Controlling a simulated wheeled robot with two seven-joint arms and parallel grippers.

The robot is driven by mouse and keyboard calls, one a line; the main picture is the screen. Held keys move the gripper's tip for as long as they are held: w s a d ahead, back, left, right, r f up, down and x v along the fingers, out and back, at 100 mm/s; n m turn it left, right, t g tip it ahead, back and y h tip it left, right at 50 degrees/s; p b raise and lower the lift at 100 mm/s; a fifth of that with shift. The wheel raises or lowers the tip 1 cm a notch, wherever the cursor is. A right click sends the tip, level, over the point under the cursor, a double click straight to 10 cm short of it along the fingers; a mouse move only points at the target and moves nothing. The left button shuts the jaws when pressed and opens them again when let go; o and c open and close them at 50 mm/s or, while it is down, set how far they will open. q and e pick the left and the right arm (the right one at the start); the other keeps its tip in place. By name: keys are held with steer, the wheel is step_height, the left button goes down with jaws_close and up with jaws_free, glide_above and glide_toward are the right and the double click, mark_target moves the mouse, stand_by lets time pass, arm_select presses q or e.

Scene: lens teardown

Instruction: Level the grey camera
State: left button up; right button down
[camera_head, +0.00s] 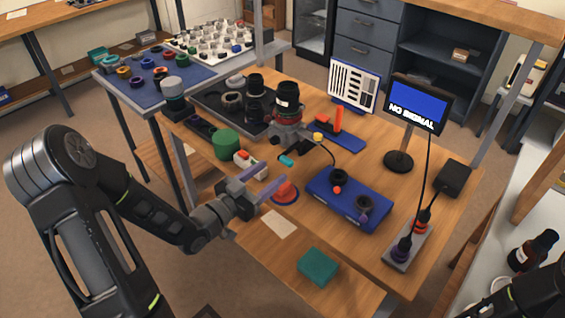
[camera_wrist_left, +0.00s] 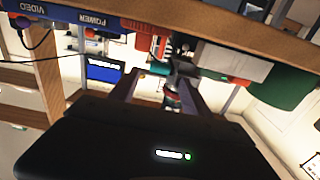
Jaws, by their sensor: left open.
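The grey camera (camera_head: 289,132) sits near the middle of the wooden table, with a dark lens (camera_head: 287,97) with a red band standing up from it. I cannot tell exactly how far it is tilted. My left gripper (camera_head: 259,181) is open and empty over the near-left table edge, with its two purple-grey fingers apart. It is in front of the camera and apart from it. In the left wrist view the picture is rolled over, and a dark and grey shape, likely the camera (camera_wrist_left: 182,68), shows beyond the open fingers (camera_wrist_left: 158,92). My right gripper is out of view.
A red dome (camera_head: 285,191) is close beside the left fingers. A green jar (camera_head: 227,144) and a white block (camera_head: 250,164) stand to the left. A blue box (camera_head: 349,201), a monitor (camera_head: 418,104) reading NO SIGNAL and a power strip (camera_head: 408,246) occupy the right side.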

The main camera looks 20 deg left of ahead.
mark_target(284, 163)
arm_select(q)
steer(key=x, duration=0.5)
steer(key=shift+w+d+p, duration=0.15)
steer(key=shift+w+p, duration=0.2)
steer(key=shift+c, duration=0.6)
steer(key=c, duration=0.6)
steer(key=shift+s+d+f, duration=0.1)
jaws_close()
